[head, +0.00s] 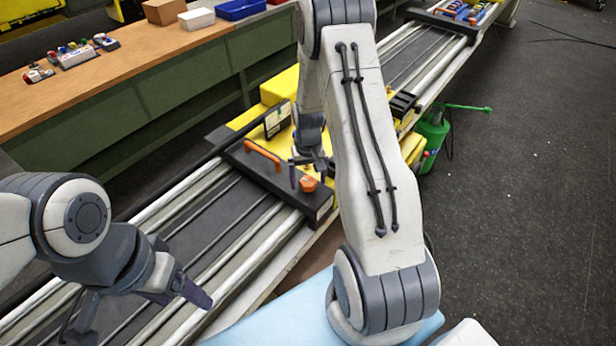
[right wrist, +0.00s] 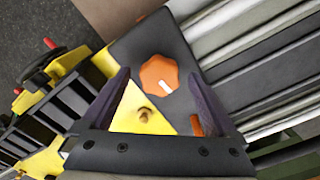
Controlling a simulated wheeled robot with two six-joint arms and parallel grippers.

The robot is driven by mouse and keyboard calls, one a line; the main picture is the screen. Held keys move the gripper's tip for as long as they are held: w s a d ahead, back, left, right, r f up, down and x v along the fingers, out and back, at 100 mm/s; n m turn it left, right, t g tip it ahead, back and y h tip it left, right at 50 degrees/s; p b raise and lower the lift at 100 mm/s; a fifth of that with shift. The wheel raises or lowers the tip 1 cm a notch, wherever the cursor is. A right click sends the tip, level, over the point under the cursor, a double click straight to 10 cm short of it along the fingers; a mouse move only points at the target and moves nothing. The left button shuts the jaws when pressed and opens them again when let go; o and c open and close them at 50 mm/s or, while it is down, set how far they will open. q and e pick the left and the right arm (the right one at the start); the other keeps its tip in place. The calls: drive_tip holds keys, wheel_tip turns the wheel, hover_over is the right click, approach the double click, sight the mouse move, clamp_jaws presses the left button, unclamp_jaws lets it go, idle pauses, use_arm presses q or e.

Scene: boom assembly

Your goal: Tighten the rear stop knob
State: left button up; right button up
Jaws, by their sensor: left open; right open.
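The orange stop knob (head: 308,184) sits on a dark end plate (head: 322,206) across the rails. In the right wrist view the knob (right wrist: 153,73) is lobed, with a white mark on its face. My right gripper (head: 307,174) is open at the knob. In its wrist view the knob lies between the two fingertips, with gaps at both sides; I cannot tell how far below the tips it is. My left gripper (head: 142,312) is open and empty, over the rails at the lower left, well away from the knob.
An orange bar handle (head: 262,156) stands on the same plate, left of the knob. A yellow carriage (head: 280,88) lies behind it. A green bucket (head: 432,135) stands on the floor to the right. A workbench (head: 120,75) with bins runs along the far left.

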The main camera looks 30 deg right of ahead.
drive_tip(key=c, duration=1.4)
drive_tip(key=shift+m+b, duration=0.3)
drive_tip(key=shift+m, duration=0.5)
drive_tip(key=o, duration=1.4)
